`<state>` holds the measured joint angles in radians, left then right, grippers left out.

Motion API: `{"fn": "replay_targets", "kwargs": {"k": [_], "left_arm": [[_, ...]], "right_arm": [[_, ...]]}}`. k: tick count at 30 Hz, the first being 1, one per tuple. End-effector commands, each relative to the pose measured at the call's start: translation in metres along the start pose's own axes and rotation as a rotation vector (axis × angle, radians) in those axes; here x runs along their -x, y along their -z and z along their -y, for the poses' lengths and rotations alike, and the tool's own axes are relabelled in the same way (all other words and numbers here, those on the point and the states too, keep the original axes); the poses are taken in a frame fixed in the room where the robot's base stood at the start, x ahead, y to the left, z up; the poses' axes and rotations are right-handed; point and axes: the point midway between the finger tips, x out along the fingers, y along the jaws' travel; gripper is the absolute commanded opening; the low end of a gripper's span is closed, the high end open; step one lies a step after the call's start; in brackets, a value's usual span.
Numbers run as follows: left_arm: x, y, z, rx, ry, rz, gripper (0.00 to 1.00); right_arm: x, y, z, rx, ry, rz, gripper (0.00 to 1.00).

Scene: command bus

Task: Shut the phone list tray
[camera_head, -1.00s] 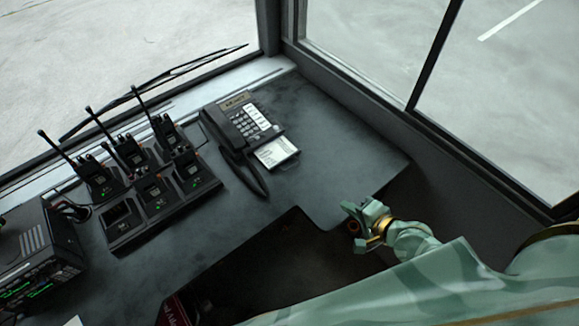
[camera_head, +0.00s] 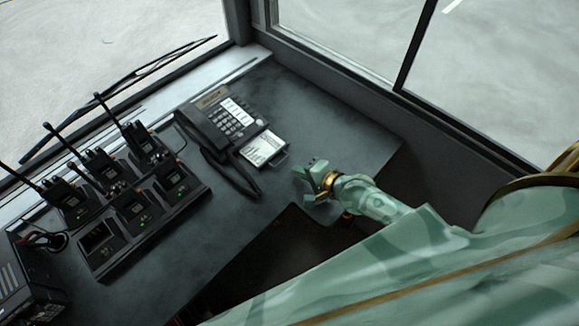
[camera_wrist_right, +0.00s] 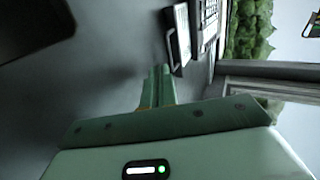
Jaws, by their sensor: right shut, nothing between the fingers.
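The black desk phone (camera_head: 222,118) stands on the dark counter. Its phone list tray (camera_head: 264,149), a flat slide with a white printed card and a small dark handle, sticks out from the phone's front edge. In the right wrist view the tray (camera_wrist_right: 181,36) and its handle show at the upper middle, ahead of the fingers. My right gripper (camera_head: 308,170) is shut and empty. It is above the counter, to the right of and a little below the tray in the head view, apart from it. The right wrist view shows its fingers (camera_wrist_right: 158,85) together. My left gripper is not in view.
A charger rack (camera_head: 140,215) with several radios stands at the left. The counter (camera_head: 330,125) right of the phone is clear. A recessed cutout lies at the front, and a window wall bounds the right.

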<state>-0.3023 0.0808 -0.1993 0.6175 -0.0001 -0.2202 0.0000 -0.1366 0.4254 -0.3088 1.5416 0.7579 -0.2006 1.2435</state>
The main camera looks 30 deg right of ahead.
Motion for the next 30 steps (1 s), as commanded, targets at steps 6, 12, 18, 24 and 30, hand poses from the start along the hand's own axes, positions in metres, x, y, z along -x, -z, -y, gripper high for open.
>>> {"fn": "replay_targets", "kwargs": {"k": [6, 12, 18, 24, 30], "left_arm": [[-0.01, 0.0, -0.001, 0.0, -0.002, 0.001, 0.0], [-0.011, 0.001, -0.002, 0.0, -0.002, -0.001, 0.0], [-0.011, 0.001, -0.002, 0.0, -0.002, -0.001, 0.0], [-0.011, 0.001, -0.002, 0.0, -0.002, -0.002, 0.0], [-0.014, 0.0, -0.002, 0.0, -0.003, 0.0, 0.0]], "right_arm": [[-0.031, 0.0, 0.007, -0.002, 0.001, -0.001, 0.0], [-0.039, 0.001, 0.011, 0.0, 0.0, -0.001, 0.0], [-0.039, 0.0, 0.011, 0.0, 0.0, -0.001, 0.0], [-0.047, 0.001, 0.016, -0.001, 0.001, -0.001, 0.0], [-0.09, 0.002, 0.039, -0.002, 0.004, -0.002, 0.0]]}}
